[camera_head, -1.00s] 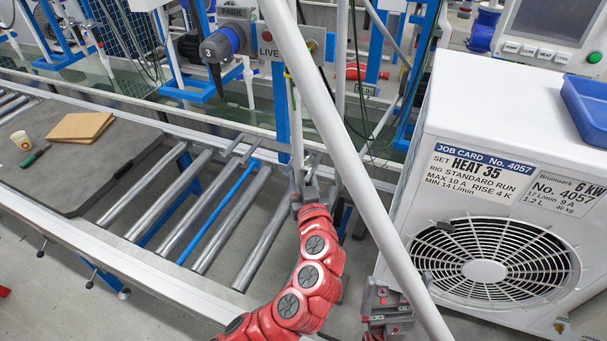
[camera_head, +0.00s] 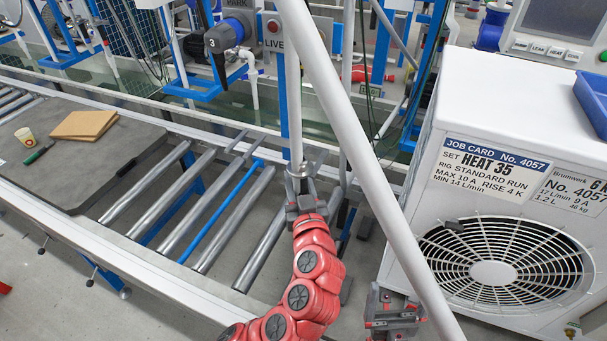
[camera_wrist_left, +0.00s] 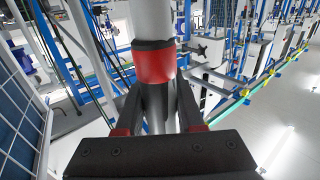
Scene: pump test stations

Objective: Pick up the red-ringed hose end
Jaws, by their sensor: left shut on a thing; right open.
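The red-ringed hose end shows close up in the left wrist view as a pale tube with a wide red ring (camera_wrist_left: 155,64) around it and a grey end below. My left gripper (camera_wrist_left: 160,112) is shut on the grey end, a finger on each side, just below the ring. In the head view my left gripper (camera_head: 304,194) is at the foot of an upright pale hose (camera_head: 294,110), above the rollers; the red ring cannot be made out there. My right gripper (camera_head: 394,312) is open and empty, low beside the white unit and partly hidden by a pale slanting tube.
The pale slanting tube (camera_head: 350,124) crosses the foreground. The white unit (camera_head: 423,185) with a fan grille and job card stands at right, a blue tray (camera_head: 592,100) on top. The roller conveyor (camera_head: 195,213) lies at left. A pump station (camera_head: 237,32) stands behind.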

